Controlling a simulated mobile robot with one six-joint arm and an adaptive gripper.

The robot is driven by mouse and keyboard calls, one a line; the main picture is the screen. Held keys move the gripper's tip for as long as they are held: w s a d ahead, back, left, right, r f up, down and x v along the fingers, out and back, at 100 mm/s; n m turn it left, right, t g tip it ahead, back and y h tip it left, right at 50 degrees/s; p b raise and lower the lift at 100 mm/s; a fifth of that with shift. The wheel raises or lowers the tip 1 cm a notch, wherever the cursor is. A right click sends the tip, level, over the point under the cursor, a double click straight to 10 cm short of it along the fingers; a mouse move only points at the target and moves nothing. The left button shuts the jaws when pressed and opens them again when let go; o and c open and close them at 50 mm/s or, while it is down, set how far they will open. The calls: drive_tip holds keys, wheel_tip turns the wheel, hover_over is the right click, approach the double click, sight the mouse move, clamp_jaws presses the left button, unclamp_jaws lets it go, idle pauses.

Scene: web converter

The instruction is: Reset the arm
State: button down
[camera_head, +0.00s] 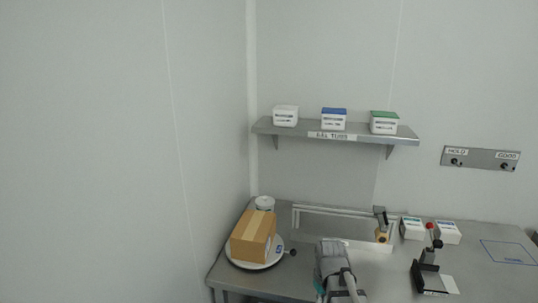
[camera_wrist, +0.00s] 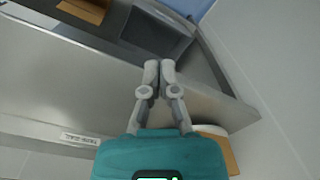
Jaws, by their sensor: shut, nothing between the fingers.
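My gripper shows in the wrist view (camera_wrist: 159,70), its two grey fingers together and nothing between them. Below them in that view is the teal body of the gripper. The fingers appear over the grey metal table and are not visibly touching anything. In the head view my arm (camera_head: 334,262) rises at the bottom middle, over the front of the table (camera_head: 300,278); the fingertips cannot be made out there.
A cardboard box (camera_head: 252,236) sits on a round white plate (camera_head: 261,263) at the table's left. A black stand with a red knob (camera_head: 430,227) and two small white boxes (camera_head: 412,228) are at the right. A wall shelf (camera_head: 350,135) holds three tubs.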

drive_tip(key=s+m, duration=0.2)
drive_tip(key=s+d+m, duration=0.1)
drive_tip(key=s+m, duration=0.1)
drive_tip(key=s, duration=0.1)
drive_tip(key=shift+s+d+h, duration=0.15)
drive_tip(key=shift+s+h, duration=0.1)
drive_tip(key=shift+h, duration=0.05)
idle(2.0)
